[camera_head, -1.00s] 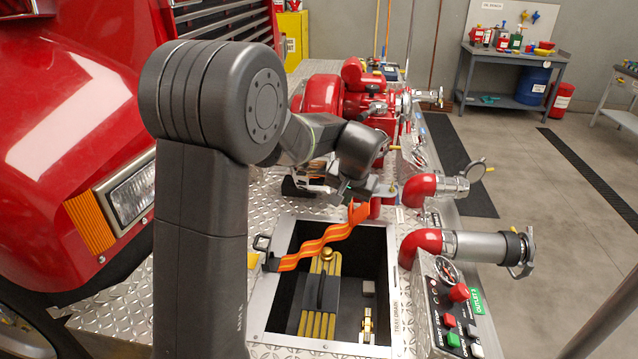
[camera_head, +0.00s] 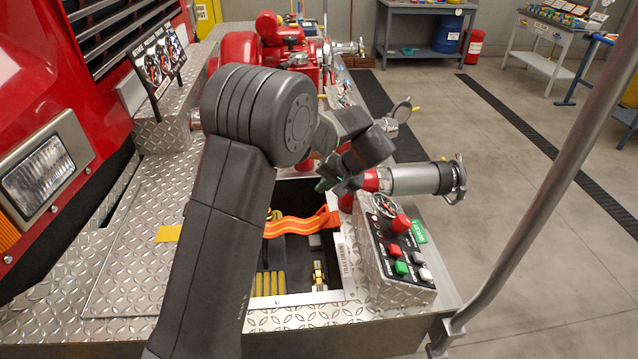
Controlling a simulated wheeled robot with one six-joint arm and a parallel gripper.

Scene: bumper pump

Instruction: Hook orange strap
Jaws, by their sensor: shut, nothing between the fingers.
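The orange strap (camera_head: 300,224) with yellow edge stripes stretches across the upper part of the square tray opening (camera_head: 345,274) in the diamond-plate deck. Its right end rises at the right rim of the opening. Its left end is hidden behind my arm. My gripper (camera_head: 330,188) is above the strap's right end, at the far right corner of the opening, beside a red pipe elbow. It is shut with nothing in it. Its fingertips are small and partly covered by my wrist, and I cannot tell whether they touch the strap.
Inside the opening are yellow slats (camera_head: 270,284) and a brass fitting (camera_head: 319,272). A silver outlet pipe (camera_head: 412,179) and a control panel (camera_head: 396,255) with red, green and white buttons stand close on the right. A grey handrail (camera_head: 540,190) rises farther right.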

